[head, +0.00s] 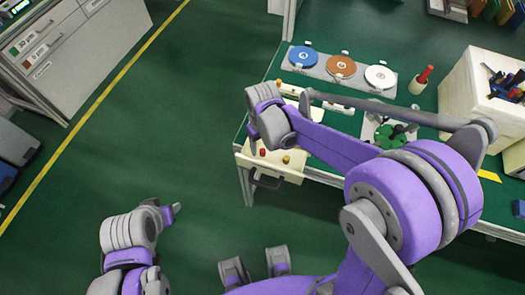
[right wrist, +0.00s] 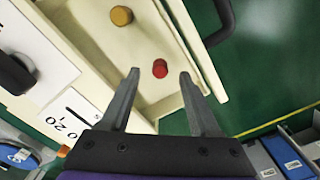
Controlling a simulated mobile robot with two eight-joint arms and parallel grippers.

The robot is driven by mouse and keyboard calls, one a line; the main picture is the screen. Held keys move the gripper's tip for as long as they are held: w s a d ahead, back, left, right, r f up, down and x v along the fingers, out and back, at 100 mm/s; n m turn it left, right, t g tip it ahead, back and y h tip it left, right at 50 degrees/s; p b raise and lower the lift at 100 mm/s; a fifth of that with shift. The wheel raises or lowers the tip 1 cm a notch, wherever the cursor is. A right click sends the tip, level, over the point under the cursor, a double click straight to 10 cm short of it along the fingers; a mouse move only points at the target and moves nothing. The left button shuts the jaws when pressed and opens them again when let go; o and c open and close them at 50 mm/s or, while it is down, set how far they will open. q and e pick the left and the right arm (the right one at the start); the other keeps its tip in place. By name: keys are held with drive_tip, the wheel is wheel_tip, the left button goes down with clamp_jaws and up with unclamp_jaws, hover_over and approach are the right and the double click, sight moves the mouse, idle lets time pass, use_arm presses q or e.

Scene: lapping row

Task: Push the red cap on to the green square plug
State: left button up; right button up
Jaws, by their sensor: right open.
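The red cap (head: 263,153) is in the open cream drawer (head: 240,160) at the workbench's front left edge. In the right wrist view the red cap (right wrist: 160,68) stands on the drawer floor, between my right gripper's (right wrist: 160,75) spread fingertips in the picture. That gripper is open and empty; I cannot tell its height above the cap. In the head view my right gripper (head: 252,138) is just beside the drawer, partly hidden by its own wrist. My left gripper (head: 173,212) is over the floor, its jaws unclear. I cannot make out the green square plug.
A yellow cap (right wrist: 121,16) shares the drawer, whose dark handle (head: 266,183) faces out. On the bench are a plate with blue, brown and white discs (head: 341,66), a green fixture (head: 395,135) and a red-handled tool (head: 423,76).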

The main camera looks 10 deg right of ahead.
sight(263, 152)
wheel_tip(263, 152, down, 3)
drive_tip(key=shift+r, duration=0.2)
clamp_jaws()
